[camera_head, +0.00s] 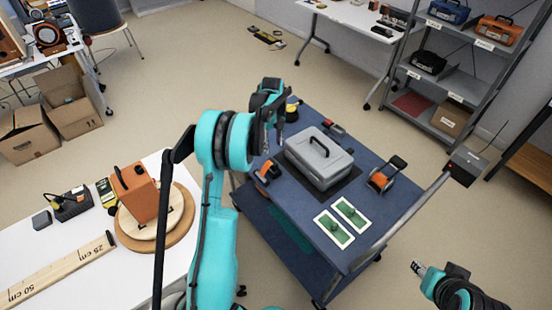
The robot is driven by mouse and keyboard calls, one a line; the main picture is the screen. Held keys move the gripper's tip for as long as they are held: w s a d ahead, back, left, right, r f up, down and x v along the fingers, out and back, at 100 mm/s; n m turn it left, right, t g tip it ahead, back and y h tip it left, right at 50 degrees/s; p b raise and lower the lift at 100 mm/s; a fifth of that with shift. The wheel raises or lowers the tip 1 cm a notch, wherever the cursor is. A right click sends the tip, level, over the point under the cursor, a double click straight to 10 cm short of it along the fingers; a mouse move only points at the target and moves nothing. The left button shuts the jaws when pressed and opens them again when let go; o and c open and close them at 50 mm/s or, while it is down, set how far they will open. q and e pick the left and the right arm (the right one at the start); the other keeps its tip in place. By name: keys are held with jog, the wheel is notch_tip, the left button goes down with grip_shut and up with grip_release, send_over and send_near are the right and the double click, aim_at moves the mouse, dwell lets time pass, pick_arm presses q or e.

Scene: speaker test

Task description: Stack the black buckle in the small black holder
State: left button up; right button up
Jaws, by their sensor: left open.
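I cannot pick out the black buckle for certain. On the white table at left, a small black box-like thing (72,204) with a yellow part may be the small black holder. A small dark grey block (41,219) lies beside it. My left gripper (272,100) is raised over the far left edge of the blue cart (290,228), and it is open. I see nothing held in it. My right gripper (418,268) is at the lower right, away from the cart, and too small to tell open from shut.
A grey toolbox (318,157), two green-and-white cards (350,213) and orange-and-black tools (388,173) are on the cart. An orange block (134,194) stands on a round wooden board on the white table, behind a long ruler (58,268). Shelving (440,130) stands at right.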

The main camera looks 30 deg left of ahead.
pick_arm(q)
jog(key=s+d+r+n+t, duration=0.3)
jog(key=s+d+r+n, duration=0.8)
jog(key=r, duration=0.4)
jog(key=s+d+f+n+t, duration=0.1)
jog(key=s+d+n+t, duration=0.1)
jog(key=s+d+n, duration=0.3)
jog(key=s+d+n+t, duration=0.2)
jog(key=s+d+n, duration=0.3)
jog(key=s, duration=0.7)
jog(key=shift+s+d+f+n, duration=0.15)
jog(key=shift+s+f+n, duration=0.25)
jog(key=shift+n, duration=0.2)
